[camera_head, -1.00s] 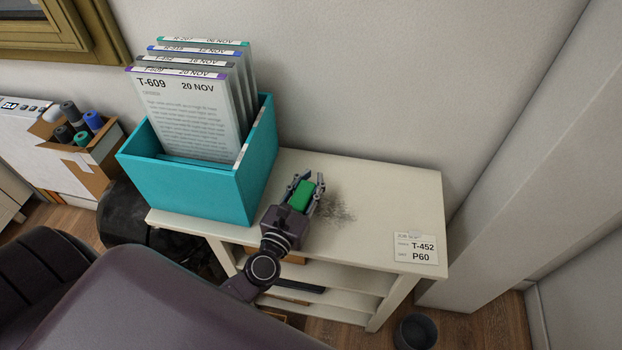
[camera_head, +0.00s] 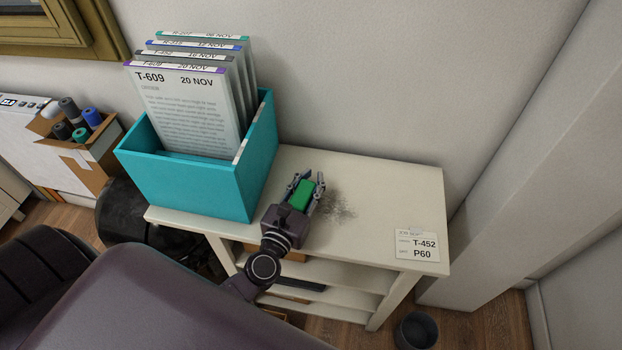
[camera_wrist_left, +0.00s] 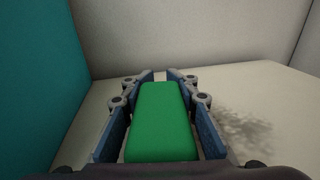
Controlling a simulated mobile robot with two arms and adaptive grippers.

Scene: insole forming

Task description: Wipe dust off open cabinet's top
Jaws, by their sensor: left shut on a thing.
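The open cabinet (camera_head: 385,185) is white with open shelves below its top. A grey patch of dust (camera_head: 338,210) lies on the top near its middle; it also shows in the left wrist view (camera_wrist_left: 243,133), right of the gripper. My left gripper (camera_head: 304,188) is shut on a green block-shaped wiper (camera_wrist_left: 163,120), held between both fingers, just left of the dust. I cannot tell whether the wiper touches the cabinet top. My right gripper is not in view.
A teal box (camera_head: 195,185) with several labelled folders stands on the left of the cabinet top. A card (camera_head: 417,246) lies at the front right corner. The wall is behind. A dark bin (camera_head: 415,331) stands on the floor.

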